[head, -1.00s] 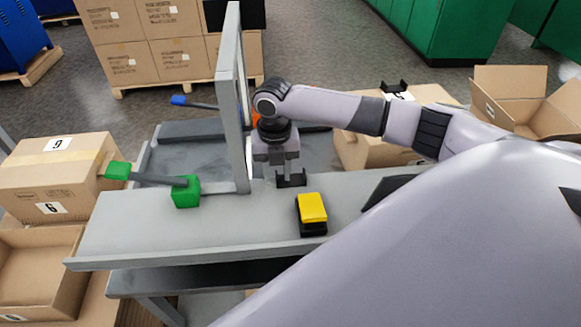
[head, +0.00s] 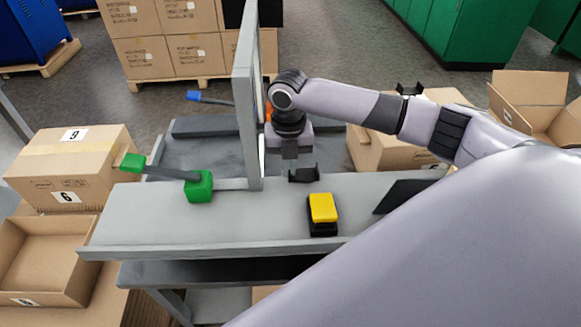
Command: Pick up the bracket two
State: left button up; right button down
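A small dark bracket (head: 303,173) with upturned ends lies at the back edge of the grey bench top, just right of the upright frame. A similar dark bracket (head: 409,88) sits on a closed carton at the right. I cannot tell from markings which one is bracket two. My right gripper (head: 290,154) points down just above and slightly left of the bench bracket. One finger seems to hide the other, so its opening does not show. I cannot tell whether it touches the bracket. My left gripper is not in view.
The grey bench (head: 150,222) carries a yellow-topped black block (head: 322,208) and a green block with a lever (head: 199,186). The upright grey frame (head: 247,110) stands close left of my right gripper. Cartons (head: 70,165) stand left and right. The bench's left front is clear.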

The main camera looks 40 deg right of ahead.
notch_tip(320, 180, up, 26)
jog(key=p, duration=0.4)
jog(key=shift+r, duration=0.2)
